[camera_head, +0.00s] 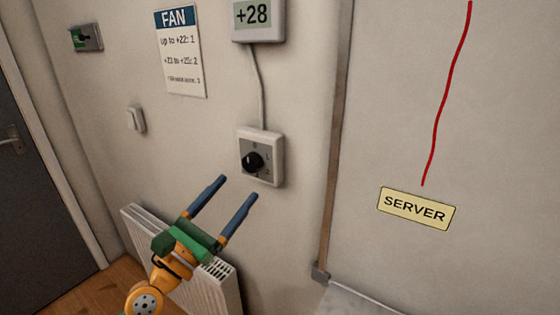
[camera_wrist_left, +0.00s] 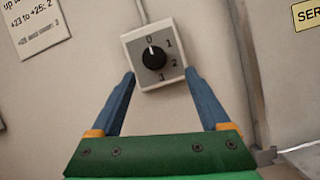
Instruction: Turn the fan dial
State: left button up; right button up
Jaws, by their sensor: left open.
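The fan dial is a round black knob (camera_head: 252,161) on a square light-grey wall box (camera_head: 274,143). In the left wrist view the knob (camera_wrist_left: 154,58) has a white mark pointing up toward the 0; the numbers 1, 2 and 3 run down its right side to the bottom. My left gripper (camera_head: 237,189) is open and empty, its two blue fingers pointing up at the box from below. In the left wrist view the fingertips (camera_wrist_left: 160,74) appear on either side of the box's lower part, apart from the knob. My right gripper is not in view.
A display (camera_head: 254,15) above the box reads +28, with a cable between them. A FAN sign (camera_head: 180,55) lists temperature ranges and settings. A radiator (camera_head: 133,224) is below my left gripper. A vertical trunking (camera_head: 335,150) and a SERVER label (camera_head: 416,208) are to the right.

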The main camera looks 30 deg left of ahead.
aim_at(249, 165)
pick_arm(q)
jog(key=w+r+p, duration=0.1)
jog(key=r+p, duration=0.1)
jog(key=w+r+p, duration=0.1)
jog(key=shift+w+a, duration=0.25)
jog(key=shift+w, duration=0.05)
jog(key=shift+w+d, duration=0.15)
jog(key=shift+w, duration=0.75)
jog(key=shift+w+d+f, duration=0.1)
jog(key=shift+w+d, duration=0.05)
jog(key=shift+w, duration=0.25)
jog(key=shift+s, duration=0.25)
jog(key=c, duration=0.6)
grip_shut()
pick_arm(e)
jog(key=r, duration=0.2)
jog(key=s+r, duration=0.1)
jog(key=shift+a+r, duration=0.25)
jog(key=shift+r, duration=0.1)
